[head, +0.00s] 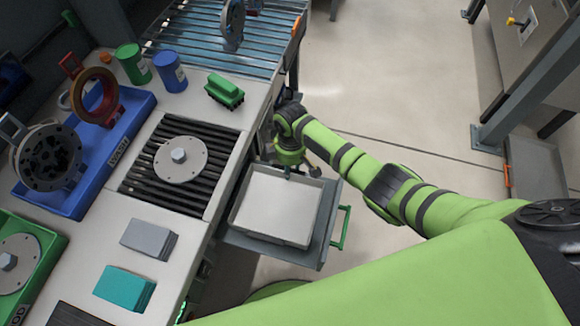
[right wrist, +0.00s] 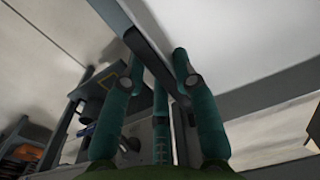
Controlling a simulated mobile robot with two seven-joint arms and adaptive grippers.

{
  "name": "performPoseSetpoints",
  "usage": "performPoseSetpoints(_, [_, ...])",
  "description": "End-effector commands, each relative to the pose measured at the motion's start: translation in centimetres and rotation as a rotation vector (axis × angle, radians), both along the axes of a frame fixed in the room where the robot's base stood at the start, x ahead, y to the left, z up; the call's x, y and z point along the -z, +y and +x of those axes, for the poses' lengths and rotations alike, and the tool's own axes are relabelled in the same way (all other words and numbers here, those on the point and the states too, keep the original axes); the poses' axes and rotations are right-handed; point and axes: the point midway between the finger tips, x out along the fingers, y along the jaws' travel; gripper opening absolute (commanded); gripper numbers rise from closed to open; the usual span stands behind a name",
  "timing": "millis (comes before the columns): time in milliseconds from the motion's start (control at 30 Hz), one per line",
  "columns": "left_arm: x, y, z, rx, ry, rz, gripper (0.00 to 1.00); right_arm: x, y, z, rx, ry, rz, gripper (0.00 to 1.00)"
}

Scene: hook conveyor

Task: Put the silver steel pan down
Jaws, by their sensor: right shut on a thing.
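The silver steel pan (head: 276,239) is a shallow rectangular tray with a pale flat floor, level, beside the bench's right edge. It is over a grey pull-out shelf (head: 312,262) with a green handle (head: 341,228); I cannot tell whether it touches the shelf. My right gripper (head: 298,170) is at the pan's far rim, shut on it. In the right wrist view the teal fingers (right wrist: 160,80) are around the rim of the pan (right wrist: 225,35), which fills the upper right. My left gripper is not in view.
A grate with a round metal disc (head: 180,159) is on the bench left of the pan. A blue tray (head: 75,195) holds ring-shaped parts. Grey (head: 149,238) and teal (head: 124,287) blocks lie near the bench edge. A roller conveyor (head: 265,42) is at the back; open floor is to the right.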

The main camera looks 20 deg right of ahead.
Motion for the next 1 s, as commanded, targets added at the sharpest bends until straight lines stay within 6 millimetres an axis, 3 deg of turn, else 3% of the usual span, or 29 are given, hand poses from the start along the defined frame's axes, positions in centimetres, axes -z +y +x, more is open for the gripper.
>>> performPoseSetpoints(267, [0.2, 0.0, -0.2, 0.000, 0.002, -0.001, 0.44, 0.2, 0.0, 0.1, 0.000, -0.001, 0.002, 0.00])
performPoseSetpoints(300, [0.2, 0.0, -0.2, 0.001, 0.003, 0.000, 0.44, 0.3, 0.0, 0.0, 0.000, 0.000, 0.000, 0.37])
performPoseSetpoints(333, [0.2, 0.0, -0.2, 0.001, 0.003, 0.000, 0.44, 0.3, 0.0, 0.0, 0.000, 0.000, 0.000, 0.49])
performPoseSetpoints(367, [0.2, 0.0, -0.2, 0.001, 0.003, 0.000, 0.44, 0.2, 0.0, 0.0, 0.000, 0.000, 0.000, 0.53])
performPoseSetpoints(767, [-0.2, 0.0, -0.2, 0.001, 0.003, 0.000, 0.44, -0.4, 0.0, 0.1, 0.000, -0.001, 0.000, 0.53])
performPoseSetpoints(1000, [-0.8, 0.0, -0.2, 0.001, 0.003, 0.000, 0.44, -4.6, -0.1, 0.3, 0.000, -0.005, 0.002, 0.53])
